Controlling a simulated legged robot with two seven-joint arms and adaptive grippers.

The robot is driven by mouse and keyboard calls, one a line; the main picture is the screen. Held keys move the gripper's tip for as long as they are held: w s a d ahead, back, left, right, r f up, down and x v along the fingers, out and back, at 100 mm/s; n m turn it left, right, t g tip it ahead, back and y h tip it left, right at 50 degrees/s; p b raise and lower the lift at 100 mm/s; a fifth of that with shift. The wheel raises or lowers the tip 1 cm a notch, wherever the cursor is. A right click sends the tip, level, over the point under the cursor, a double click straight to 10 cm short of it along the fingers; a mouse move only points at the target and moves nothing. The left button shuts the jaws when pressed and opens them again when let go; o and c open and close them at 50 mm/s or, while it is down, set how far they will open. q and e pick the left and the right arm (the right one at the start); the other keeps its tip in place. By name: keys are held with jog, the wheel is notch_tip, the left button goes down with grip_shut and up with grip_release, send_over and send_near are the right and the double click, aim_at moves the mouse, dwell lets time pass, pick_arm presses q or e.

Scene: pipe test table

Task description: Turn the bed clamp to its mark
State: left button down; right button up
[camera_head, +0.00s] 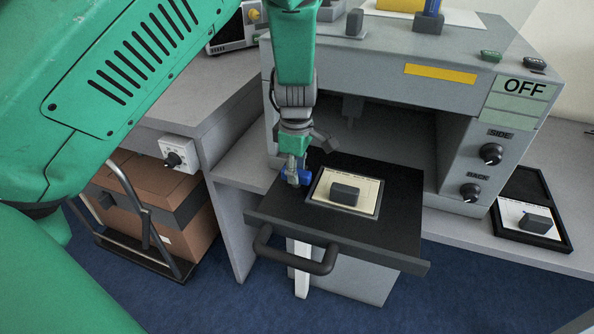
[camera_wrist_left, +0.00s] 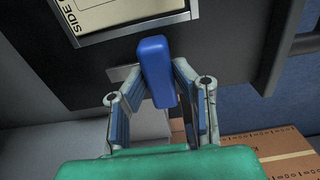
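The bed clamp appears to be the blue bar (camera_wrist_left: 158,72) standing at the left edge of the black bed (camera_head: 390,226). In the head view, blue parts show around my left gripper (camera_head: 297,178), which points down there, and clamp and finger pads are hard to separate. In the left wrist view, the fingers of my left gripper (camera_wrist_left: 160,68) lie on both sides of the blue bar. Gaps show beside its lower end, but contact at the tips is unclear. I cannot make out the clamp's mark. My right gripper is not in view.
A cream plate with a dark block (camera_head: 344,194) lies on the bed, beside the gripper. A dark handle (camera_head: 296,258) sticks out in front. The grey machine (camera_head: 395,85) rises behind, with SIDE (camera_head: 490,153) and BACK (camera_head: 470,192) knobs and an OFF panel (camera_head: 522,98).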

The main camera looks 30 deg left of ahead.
pick_arm(q)
jog(key=m+p, duration=0.1)
jog(key=p, duration=0.1)
jog(key=m+p, duration=0.2)
jog(key=shift+r, duration=0.25)
jog(key=m+p, duration=0.3)
jog(key=m, duration=0.2)
jog(key=shift+f+p, duration=0.1)
jog(key=shift+p, duration=0.2)
jog(key=m+p, duration=0.2)
jog(key=m, duration=0.2)
jog(key=shift+m, duration=0.3)
jog(key=m+p, duration=0.2)
jog(key=m, duration=0.3)
jog(key=shift+f, duration=0.1)
jog(key=c, duration=1.3)
grip_release()
